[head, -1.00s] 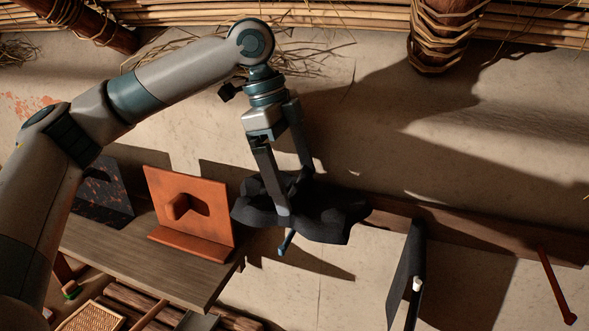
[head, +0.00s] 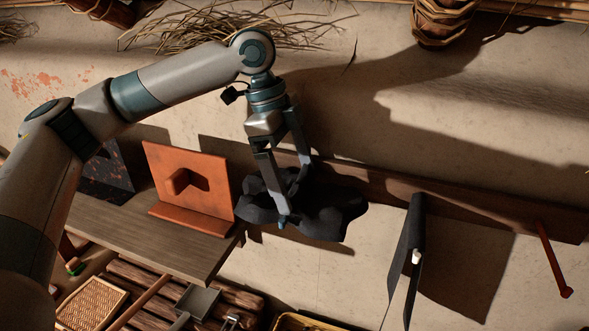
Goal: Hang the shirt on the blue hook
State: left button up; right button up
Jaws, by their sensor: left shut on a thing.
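The black shirt (head: 325,210) is a crumpled dark bundle in front of the wall rail. My left gripper (head: 289,196) comes down from above and is shut on the shirt, with cloth spreading on both sides of its fingers. The blue hook (head: 282,223) shows only as a small blue tip right beside the lower fingertip. The rest of the hook is hidden by the shirt and gripper, so I cannot tell whether the cloth is over it. My right gripper is out of view.
A brown wooden rail (head: 455,201) runs along the wall. A dark cloth (head: 405,262) hangs at a white-tipped hook (head: 416,257). A red hook (head: 554,260) juts out bare at the right. A wooden bench (head: 150,245) at left bears an orange stand (head: 190,185).

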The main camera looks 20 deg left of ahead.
pick_arm(q)
jog(key=shift+f, duration=0.45)
jog(key=shift+f, duration=0.15)
jog(key=o, duration=0.5)
jog(key=shift+o, duration=0.2)
jog(key=shift+f, duration=0.1)
jog(key=shift+s, duration=0.1)
